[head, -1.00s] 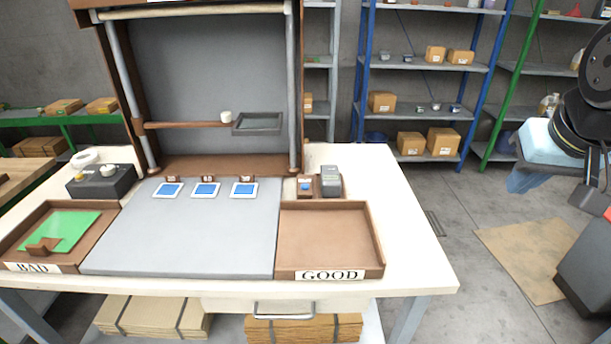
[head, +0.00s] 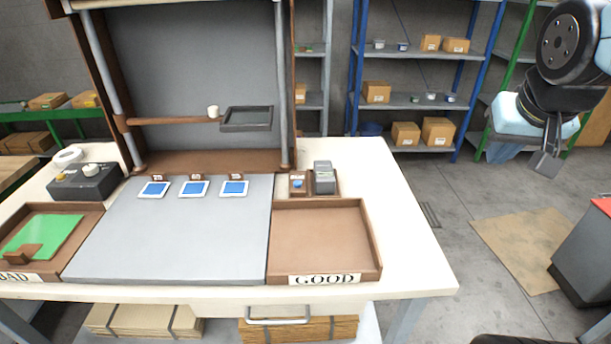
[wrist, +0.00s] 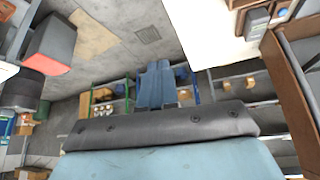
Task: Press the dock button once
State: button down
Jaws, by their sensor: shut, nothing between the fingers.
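The dock is a small brown base with a blue button (head: 298,184) on its left part and a grey device (head: 323,178) standing at its right. It sits on the white table behind the GOOD tray. My gripper (head: 544,164) hangs in the air at the right of the head view, over the floor and well to the right of the table. It is shut and empty, and far from the button.
The GOOD tray (head: 377,262) is empty. Three blue-screened items (head: 193,188) lie along the back of the grey mat (head: 165,245). A dark box with a knob (head: 87,182) stands at left. A red-topped grey bin (head: 590,250) is below my arm. The table's right strip is clear.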

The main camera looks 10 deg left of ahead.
jog(key=w+a+f, duration=0.2)
jog(key=w+a, duration=0.6)
jog(key=w, duration=0.3)
jog(key=y, duration=0.7)
send_over(300, 184)
notch_tip(300, 184, down, 13)
jog(key=shift+w+r+n, duration=0.15)
jog(key=shift+n, duration=0.25)
jog(key=shift+f, duration=4.4)
jog(key=shift+f, duration=0.1)
jog(key=shift+f, duration=0.25)
